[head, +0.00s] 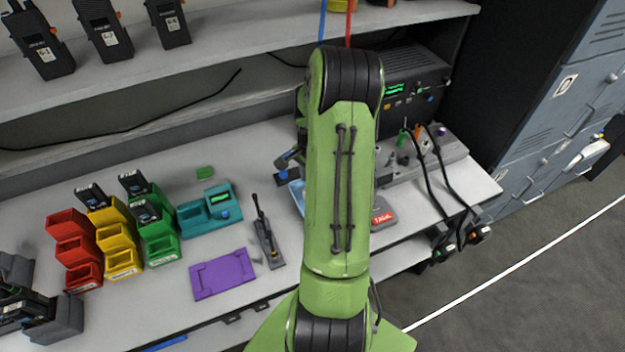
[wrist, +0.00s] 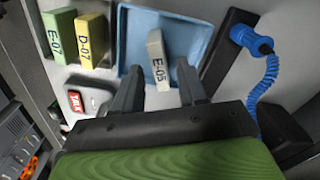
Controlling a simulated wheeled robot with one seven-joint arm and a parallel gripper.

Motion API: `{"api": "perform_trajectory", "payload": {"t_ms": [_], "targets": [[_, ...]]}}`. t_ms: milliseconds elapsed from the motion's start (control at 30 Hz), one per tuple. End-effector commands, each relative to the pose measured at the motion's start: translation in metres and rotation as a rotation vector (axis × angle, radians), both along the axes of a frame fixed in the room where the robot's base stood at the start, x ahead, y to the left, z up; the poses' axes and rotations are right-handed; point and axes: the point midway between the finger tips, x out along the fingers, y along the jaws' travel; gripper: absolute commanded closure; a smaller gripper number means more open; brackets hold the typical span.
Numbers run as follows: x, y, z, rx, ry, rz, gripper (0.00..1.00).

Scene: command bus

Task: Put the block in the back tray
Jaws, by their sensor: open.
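A pale grey block labelled E-05 (wrist: 157,58) stands in a light-blue tray (wrist: 194,34) in the wrist view. My gripper (wrist: 162,92) is open, its two dark fingers pointing toward this block with clear space between them. I cannot tell whether the fingertips reach beside it. A green block labelled E-07 (wrist: 64,36) and a yellow block labelled D-07 (wrist: 92,42) stand together left of the tray. In the head view my arm hides the gripper and most of the light-blue tray (head: 296,197).
Red (head: 70,240), yellow (head: 115,240) and green (head: 158,238) bins stand at the left. A black radio unit (head: 410,78) stands behind my arm. A blue coiled cord (wrist: 268,75) hangs right of the tray.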

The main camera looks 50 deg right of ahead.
Motion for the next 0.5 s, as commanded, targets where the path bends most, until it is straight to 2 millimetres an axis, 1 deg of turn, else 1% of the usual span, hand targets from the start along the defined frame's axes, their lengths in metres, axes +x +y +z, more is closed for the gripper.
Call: {"api": "perform_trajectory", "payload": {"t_ms": [33, 100, 200, 300, 400, 500], "targets": [[0.001, -0.001, 0.015, -0.006, -0.003, 0.000, 0.59], [0.001, -0.001, 0.036, -0.007, -0.004, 0.000, 0.59], [0.001, -0.001, 0.064, -0.007, -0.004, 0.000, 0.59], [0.001, -0.001, 0.086, -0.006, -0.003, 0.000, 0.59], [0.000, 0.000, 0.101, -0.002, -0.002, 0.000, 0.59], [0.000, 0.000, 0.107, -0.001, -0.001, 0.001, 0.59]]}}
